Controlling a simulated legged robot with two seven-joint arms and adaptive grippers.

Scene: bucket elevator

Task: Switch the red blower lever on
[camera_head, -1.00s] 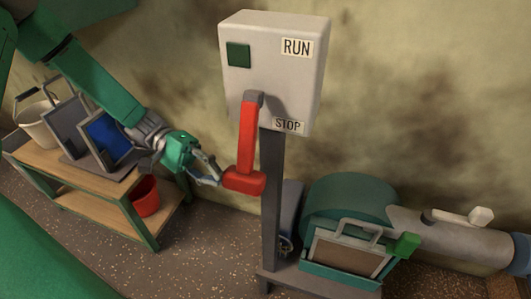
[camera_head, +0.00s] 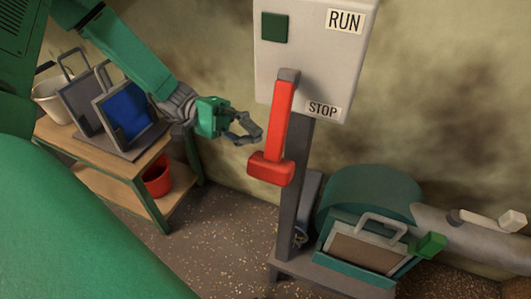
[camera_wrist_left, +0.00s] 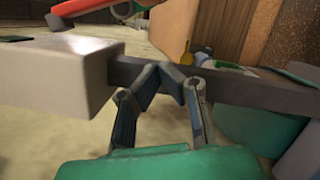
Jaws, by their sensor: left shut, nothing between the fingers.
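The red blower lever (camera_head: 280,120) hangs down from a grey pivot on the pale control box (camera_head: 312,50). Its wide handle end is at the bottom, below the STOP label (camera_head: 323,110); the RUN label (camera_head: 345,20) is at the top. My left gripper (camera_head: 256,136) is shut and empty, just left of the lever and above its handle end. I cannot tell whether it touches the lever. In the left wrist view the shut fingers (camera_wrist_left: 166,70) point toward the grey post (camera_wrist_left: 235,85), and part of the red lever (camera_wrist_left: 85,6) shows at the top left.
The post (camera_head: 296,185) carries the box. A green blower housing (camera_head: 370,195) with a framed panel and a grey pipe stands to the right. On the left, a wooden table (camera_head: 100,180) holds framed panels and a white bucket (camera_head: 48,100); a red bucket (camera_head: 157,180) is on its lower shelf.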

